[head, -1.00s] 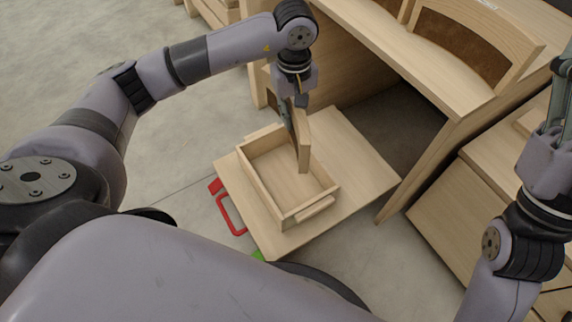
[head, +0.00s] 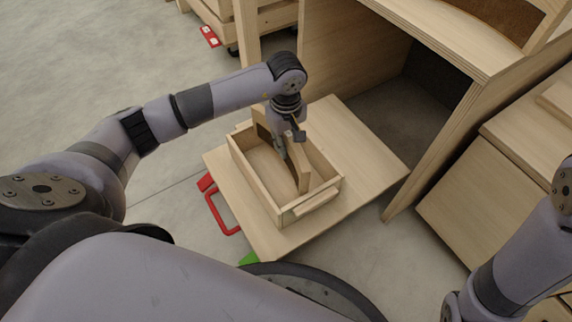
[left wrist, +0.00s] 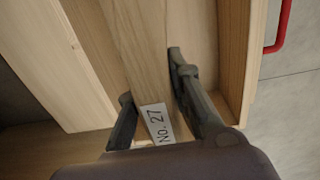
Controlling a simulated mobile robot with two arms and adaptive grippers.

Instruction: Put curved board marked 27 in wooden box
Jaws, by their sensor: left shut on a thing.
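The curved board marked 27 (head: 303,168) is a light wooden piece standing on edge, its lower part inside the walls of the wooden box (head: 244,174). My left gripper (head: 282,150) points down over the box and is shut on the board. In the left wrist view the board (left wrist: 136,45) runs between the two fingers of my left gripper (left wrist: 150,85), with its white "No. 27" label (left wrist: 158,123) close to the palm. I cannot tell whether the board touches the box floor. My right gripper is outside the frames.
The box rests on a low wooden platform (head: 365,165) with bare room to its right. A red handle (head: 218,212) is beside the platform's left edge. A large wooden cabinet (head: 340,60) stands behind, and more wooden furniture (head: 480,190) is at right.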

